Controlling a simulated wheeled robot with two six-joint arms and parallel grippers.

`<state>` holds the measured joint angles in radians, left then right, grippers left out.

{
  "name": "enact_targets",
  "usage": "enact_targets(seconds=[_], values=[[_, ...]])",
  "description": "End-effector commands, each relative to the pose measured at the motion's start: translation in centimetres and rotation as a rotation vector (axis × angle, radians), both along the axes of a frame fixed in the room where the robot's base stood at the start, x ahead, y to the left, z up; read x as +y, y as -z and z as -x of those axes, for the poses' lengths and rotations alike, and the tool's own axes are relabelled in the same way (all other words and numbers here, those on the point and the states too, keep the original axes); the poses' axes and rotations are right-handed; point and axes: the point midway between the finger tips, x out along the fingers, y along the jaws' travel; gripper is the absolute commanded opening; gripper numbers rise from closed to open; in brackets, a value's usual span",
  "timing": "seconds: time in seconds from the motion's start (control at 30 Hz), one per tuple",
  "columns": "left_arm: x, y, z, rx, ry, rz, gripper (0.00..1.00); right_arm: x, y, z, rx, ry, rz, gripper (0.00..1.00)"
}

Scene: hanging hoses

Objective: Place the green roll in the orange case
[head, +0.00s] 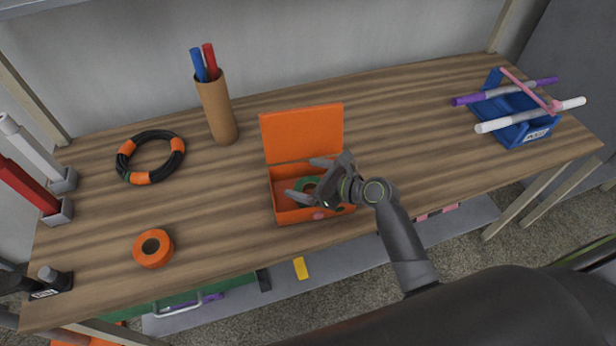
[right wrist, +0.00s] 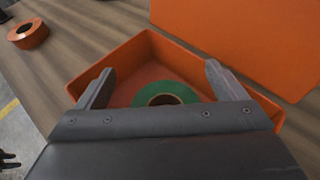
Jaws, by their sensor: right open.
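The orange case (head: 302,134) stands open near the middle of the workbench, its lid raised at the back. In the right wrist view its wall (right wrist: 103,58) runs around the green roll (right wrist: 166,92), which lies flat inside on the case floor. In the head view the green roll (head: 308,183) shows only partly behind my gripper. My right gripper (head: 307,179) is over the case with its fingers spread. In the right wrist view the fingers (right wrist: 160,82) are apart on either side of the roll and do not touch it. My left gripper is not in view.
An orange roll (head: 153,248) lies at the front left of the bench (head: 390,115). A blue holder (head: 515,119) with rods is at right.

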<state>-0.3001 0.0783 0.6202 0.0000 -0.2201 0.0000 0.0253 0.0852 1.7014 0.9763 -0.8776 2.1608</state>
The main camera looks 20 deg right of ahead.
Motion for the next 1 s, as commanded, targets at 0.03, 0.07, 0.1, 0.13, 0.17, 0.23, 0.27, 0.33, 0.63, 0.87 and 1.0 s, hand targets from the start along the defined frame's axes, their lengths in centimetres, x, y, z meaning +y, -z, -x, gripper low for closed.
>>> enact_targets(seconds=[0.03,0.07,0.1,0.13,0.17,0.23,0.27,0.33,0.63,0.87,1.0], values=[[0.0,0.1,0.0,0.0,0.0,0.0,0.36,-0.1,0.5,0.2,0.008,0.002,0.002,1.0],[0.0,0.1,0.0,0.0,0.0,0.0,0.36,-0.1,0.5,0.2,0.009,0.002,0.003,1.0],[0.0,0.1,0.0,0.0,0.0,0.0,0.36,-0.1,0.5,0.2,0.009,0.002,0.003,1.0],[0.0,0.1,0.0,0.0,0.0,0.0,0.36,-0.1,0.5,0.2,0.009,0.002,0.003,1.0],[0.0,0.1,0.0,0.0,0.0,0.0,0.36,-0.1,0.4,0.2,0.009,0.002,0.003,1.0],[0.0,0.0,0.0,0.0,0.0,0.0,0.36,-0.1,0.1,0.2,0.009,0.002,0.003,1.0],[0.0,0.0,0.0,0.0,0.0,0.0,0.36,-0.1,-0.2,0.2,0.008,0.001,0.003,1.0],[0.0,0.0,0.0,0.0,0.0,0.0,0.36,-0.2,-1.0,0.2,0.006,0.002,0.004,1.0],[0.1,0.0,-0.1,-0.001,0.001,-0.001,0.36,-4.4,-3.4,4.9,0.005,0.0,0.009,1.0],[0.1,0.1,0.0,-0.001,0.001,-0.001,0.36,-6.6,-4.9,7.4,0.004,0.001,0.005,1.0],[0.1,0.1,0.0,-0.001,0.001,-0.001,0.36,-7.2,-5.4,8.2,0.004,0.0,0.002,1.0]])
